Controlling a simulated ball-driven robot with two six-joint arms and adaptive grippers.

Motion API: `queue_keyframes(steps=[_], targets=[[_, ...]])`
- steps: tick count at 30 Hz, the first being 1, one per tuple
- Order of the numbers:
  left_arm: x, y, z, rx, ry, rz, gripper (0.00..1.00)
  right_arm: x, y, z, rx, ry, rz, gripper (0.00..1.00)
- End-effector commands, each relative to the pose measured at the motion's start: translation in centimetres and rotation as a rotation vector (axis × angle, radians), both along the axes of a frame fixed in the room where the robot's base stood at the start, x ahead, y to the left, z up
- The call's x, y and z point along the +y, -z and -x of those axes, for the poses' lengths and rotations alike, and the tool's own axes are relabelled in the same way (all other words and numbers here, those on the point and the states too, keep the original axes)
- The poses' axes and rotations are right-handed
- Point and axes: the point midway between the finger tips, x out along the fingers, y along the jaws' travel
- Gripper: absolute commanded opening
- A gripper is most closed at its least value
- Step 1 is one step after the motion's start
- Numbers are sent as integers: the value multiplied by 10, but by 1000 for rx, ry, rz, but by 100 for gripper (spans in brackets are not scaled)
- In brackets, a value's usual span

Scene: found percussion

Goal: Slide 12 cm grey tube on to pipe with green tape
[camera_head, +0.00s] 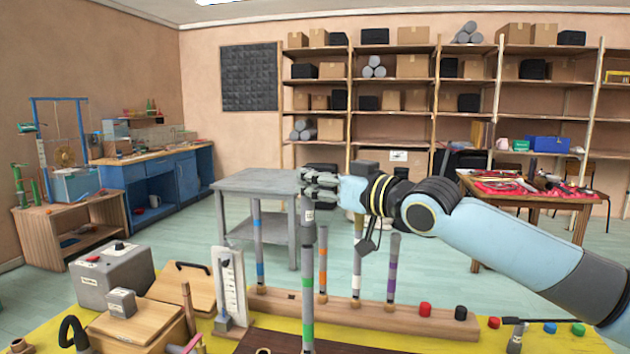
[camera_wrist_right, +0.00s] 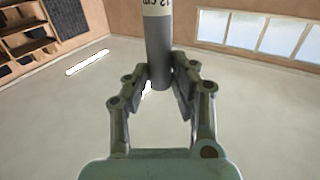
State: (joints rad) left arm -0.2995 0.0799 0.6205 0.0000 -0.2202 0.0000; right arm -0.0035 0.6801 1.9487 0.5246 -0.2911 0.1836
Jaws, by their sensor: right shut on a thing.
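My right gripper (camera_head: 312,186) is shut on a grey tube (camera_head: 308,214) and holds it upright. The tube's white label reads 12 cm in the right wrist view (camera_wrist_right: 158,30), where the tube stands between the two fingers (camera_wrist_right: 160,88). The grey pipe with green tape (camera_head: 308,312) stands upright directly below the tube in the head view, its foot cut off by the lower edge. Tube and pipe line up there, but I cannot tell whether the tube is around the pipe's top or just above it. My left gripper is not in view.
Pipes with blue (camera_head: 260,270), orange (camera_head: 323,271), white and purple (camera_head: 392,271) tape stand behind on a wooden base (camera_head: 440,322) with red and black caps. A white scale (camera_head: 230,285), wooden boxes and a grey box (camera_head: 112,275) are at left on the yellow surface.

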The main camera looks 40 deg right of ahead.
Motion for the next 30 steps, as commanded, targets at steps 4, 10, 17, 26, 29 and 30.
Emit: queue_keyframes(steps=[4,10,17,26,29,30], targets=[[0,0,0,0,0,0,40,0,0,0,0,0,0,0],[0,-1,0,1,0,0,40,0,0,0,0,0,0,0],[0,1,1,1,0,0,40,0,2,0,0,0,0,0],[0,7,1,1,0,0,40,0,9,0,0,0,0,0],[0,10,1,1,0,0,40,0,12,0,0,0,0,0],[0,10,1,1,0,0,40,0,13,0,0,0,-1,0]])
